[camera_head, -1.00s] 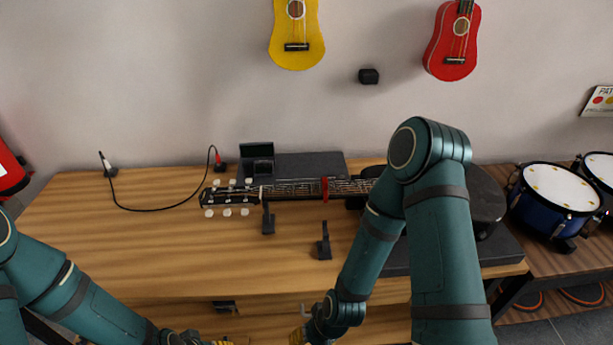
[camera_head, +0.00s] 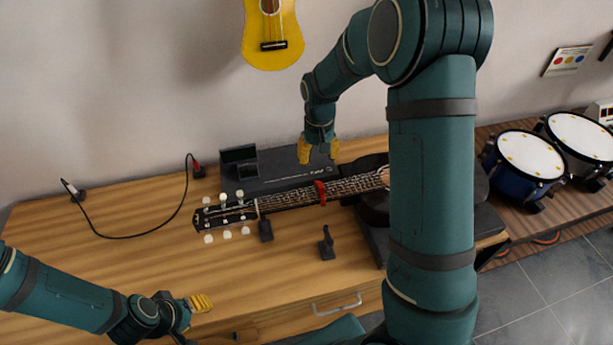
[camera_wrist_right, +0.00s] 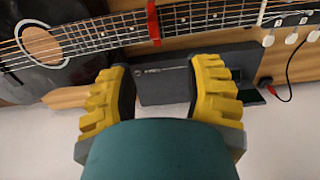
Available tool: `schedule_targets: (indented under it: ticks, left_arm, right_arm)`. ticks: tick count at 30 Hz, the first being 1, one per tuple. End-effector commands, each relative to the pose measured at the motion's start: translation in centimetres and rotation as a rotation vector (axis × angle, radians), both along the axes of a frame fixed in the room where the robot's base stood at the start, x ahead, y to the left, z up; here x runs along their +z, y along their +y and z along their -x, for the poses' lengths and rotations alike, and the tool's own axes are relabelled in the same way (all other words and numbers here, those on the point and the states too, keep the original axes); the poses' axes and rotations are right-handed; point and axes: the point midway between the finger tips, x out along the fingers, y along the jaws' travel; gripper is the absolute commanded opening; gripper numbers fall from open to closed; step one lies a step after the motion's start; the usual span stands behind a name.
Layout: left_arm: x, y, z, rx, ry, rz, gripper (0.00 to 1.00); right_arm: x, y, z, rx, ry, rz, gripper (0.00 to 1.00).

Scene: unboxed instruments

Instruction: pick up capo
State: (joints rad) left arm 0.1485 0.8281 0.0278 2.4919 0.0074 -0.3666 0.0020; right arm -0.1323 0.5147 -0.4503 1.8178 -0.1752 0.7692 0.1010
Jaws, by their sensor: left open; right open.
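The capo is a red clamp (camera_head: 320,192) around the neck of a guitar (camera_head: 272,202) lying on the wooden table. In the right wrist view the capo (camera_wrist_right: 153,22) is at the top middle, across the strings. My right gripper (camera_head: 319,152) is open and empty, above the back of the table behind the capo. In the right wrist view its yellow fingers (camera_wrist_right: 163,72) are spread, with the capo beyond them and apart from them. My left gripper (camera_head: 202,303) is near the table's front edge, open and away from the guitar.
A black case (camera_head: 285,172) lies behind the guitar neck. Two small black stands (camera_head: 266,230) (camera_head: 326,246) are in front of it. A black cable (camera_head: 135,236) lies at the left. The front left table is clear. Drums (camera_head: 528,155) stand at the right.

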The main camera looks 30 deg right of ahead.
Motion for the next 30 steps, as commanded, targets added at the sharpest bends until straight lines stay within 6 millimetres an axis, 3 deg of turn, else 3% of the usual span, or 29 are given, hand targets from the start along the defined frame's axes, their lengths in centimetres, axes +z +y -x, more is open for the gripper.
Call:
schedule_targets:
  ticks: [4,15,23,30]
  left_arm:
    - [-0.1,0.0,0.1,-0.002,0.002,0.000,0.47]
    - [-0.5,0.0,0.0,-0.001,0.001,-0.001,0.47]
    - [-0.5,0.0,0.0,0.000,0.001,-0.001,0.47]
    - [-0.5,0.0,0.0,-0.001,0.001,-0.001,0.47]
  right_arm:
    - [-1.0,-0.1,0.0,-0.001,0.004,0.001,0.50]
    - [-7.5,-0.1,0.0,-0.001,0.003,0.000,0.50]
    - [-9.2,-0.3,0.1,0.000,0.002,0.001,0.50]
    - [-12.6,-0.8,0.1,0.000,0.003,0.000,0.50]
